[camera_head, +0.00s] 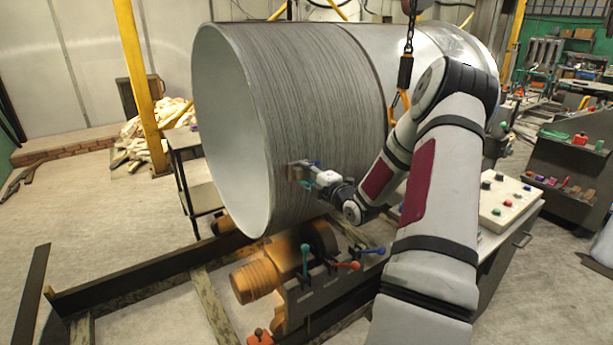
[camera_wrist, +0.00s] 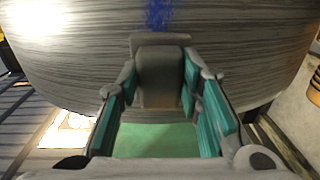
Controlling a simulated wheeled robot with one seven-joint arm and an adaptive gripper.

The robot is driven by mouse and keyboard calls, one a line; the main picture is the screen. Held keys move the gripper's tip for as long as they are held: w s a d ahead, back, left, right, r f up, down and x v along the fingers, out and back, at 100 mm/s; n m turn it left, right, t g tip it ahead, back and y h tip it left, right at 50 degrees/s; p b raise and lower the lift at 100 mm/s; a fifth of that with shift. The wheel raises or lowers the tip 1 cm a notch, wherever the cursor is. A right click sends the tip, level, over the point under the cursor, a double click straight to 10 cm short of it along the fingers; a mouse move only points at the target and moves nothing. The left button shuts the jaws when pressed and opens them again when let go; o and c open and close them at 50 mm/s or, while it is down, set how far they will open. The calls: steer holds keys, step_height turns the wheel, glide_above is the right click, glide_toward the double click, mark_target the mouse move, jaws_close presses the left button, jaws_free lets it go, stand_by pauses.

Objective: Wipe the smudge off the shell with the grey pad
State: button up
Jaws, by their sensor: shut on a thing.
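The shell (camera_head: 310,100) is a large grey metal cylinder lying on its side, its open end facing left in the head view. Its curved brushed wall (camera_wrist: 230,50) fills the upper part of the wrist view. A blue smudge (camera_wrist: 158,14) shows on that wall at the top centre of the wrist view; I cannot make it out in the head view. My gripper (camera_wrist: 160,95) is shut on the grey pad (camera_wrist: 160,72), which is held out toward the wall below the smudge. In the head view my gripper (camera_head: 312,176) is at the shell's lower side. Whether the pad touches is unclear.
Orange rollers and a motor (camera_head: 255,280) sit under the shell. Levers with coloured knobs (camera_head: 345,264) stand in front. A control panel with buttons (camera_head: 505,200) is at the right, and a yellow post (camera_head: 140,85) stands at the left.

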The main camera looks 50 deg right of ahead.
steer(key=shift+s+d+p, duration=0.1)
steer(key=shift+s+d, duration=0.35)
steer(key=shift+d, duration=1.35)
steer(key=shift+s+d+p, duration=0.1)
steer(key=shift+s+d, duration=0.3)
steer(key=shift+d, duration=1.45)
steer(key=shift+s+d+p, duration=0.1)
steer(key=shift+s+d, duration=0.35)
steer(key=shift+d, duration=1.35)
steer(key=shift+w, duration=0.1)
steer(key=shift+w+a+r+p, duration=0.1)
steer(key=shift+w+a+p, duration=0.05)
steer(key=shift+a, duration=0.45)
steer(key=shift+w+a+p, duration=0.1)
steer(key=shift+a+p, duration=0.05)
steer(key=shift+a, duration=0.45)
steer(key=shift+w+a+p, duration=0.25)
steer(key=shift+w+a, duration=0.1)
steer(key=shift+a, duration=1.1)
steer(key=shift+w+a+p, duration=0.3)
steer(key=shift+w+a, duration=0.1)
steer(key=shift+a, duration=1)
steer(key=shift+w+a+p, duration=0.25)
steer(key=shift+w+a, duration=0.1)
steer(key=shift+a, duration=1.1)
steer(key=shift+s, duration=0.1)
steer(key=shift+p+v, duration=1.95)
steer(key=shift+v, duration=0.95)
